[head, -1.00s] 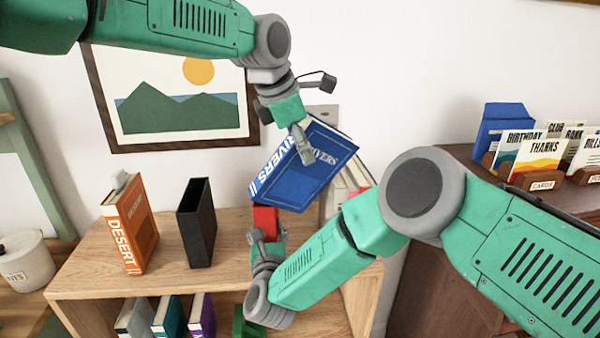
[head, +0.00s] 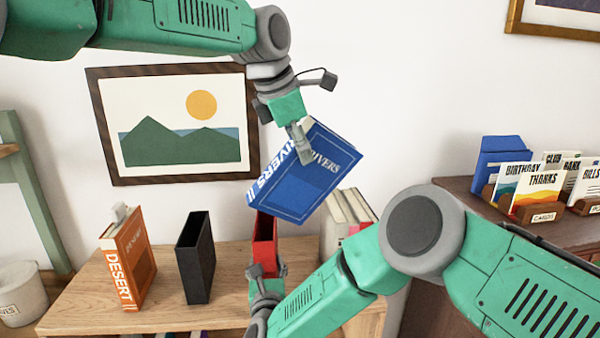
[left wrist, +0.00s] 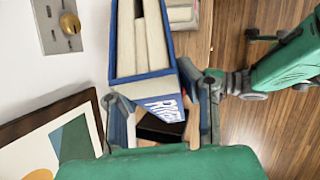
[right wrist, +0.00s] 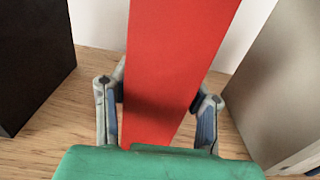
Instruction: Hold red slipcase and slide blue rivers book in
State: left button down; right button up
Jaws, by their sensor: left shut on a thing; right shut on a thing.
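The blue Rivers book (head: 310,180) is tilted in the air, and my left gripper (head: 302,150) is shut on it from above. It also shows in the left wrist view (left wrist: 155,85), between the fingers. The red slipcase (head: 264,240) stands upright on the wooden shelf top, below the book's lower left corner. My right gripper (head: 268,278) is shut on the slipcase from the front; the right wrist view shows the red face (right wrist: 170,70) between the fingers. The book's low corner is at the slipcase's top; I cannot tell whether it touches or is inside.
The orange Desert book (head: 128,262) and a black slipcase (head: 195,258) stand to the left on the shelf top (head: 165,290). Pale books (head: 345,215) stand close on the right. A framed picture (head: 175,180) hangs behind. Card holders (head: 535,205) sit on a cabinet at right.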

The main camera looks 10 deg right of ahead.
aim_at(300, 184)
pick_arm(q)
jog(key=shift+r, duration=2)
jog(key=shift+f, duration=0.1)
jog(key=shift+f, duration=4.7)
jog(key=shift+f, duration=0.15)
jog(key=c, duration=1.1)
grip_release()
jog(key=shift+f, duration=0.1)
jog(key=shift+c, duration=0.2)
jog(key=v, duration=1.2)
jog(key=shift+o, duration=0.2)
